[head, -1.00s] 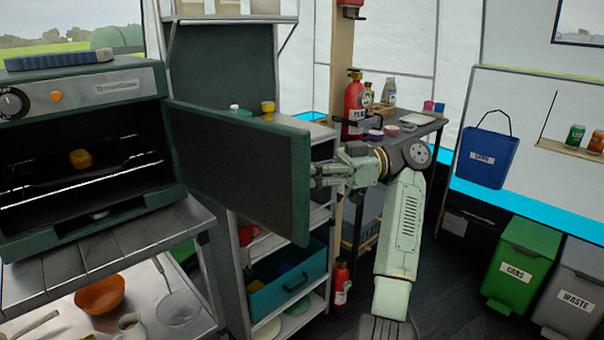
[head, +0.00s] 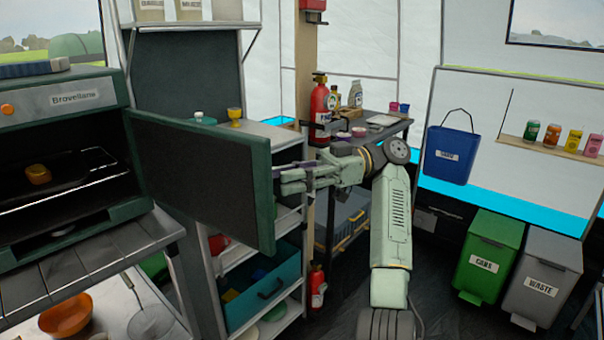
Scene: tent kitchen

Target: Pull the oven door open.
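The green oven (head: 62,95) stands at the left of the head view. Its door (head: 205,178), hinged on the oven's right side, stands wide open and its dark inner face shows. The oven's inside is visible, with a wire rack (head: 75,185) and a small orange-yellow item (head: 38,174) in it. My gripper (head: 284,180) is at the door's free right edge, with its fingers pointing left toward it. The fingertips are partly hidden by the door edge. The door's outer face and handle are hidden, so I cannot tell whether the fingers grip anything.
A shelf unit with a teal crate (head: 262,295) stands behind and below the door. A fire extinguisher (head: 320,112) and a dark side table (head: 395,128) are behind my arm. Green (head: 488,255) and grey (head: 545,275) bins stand at the right. Dark floor is clear before them.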

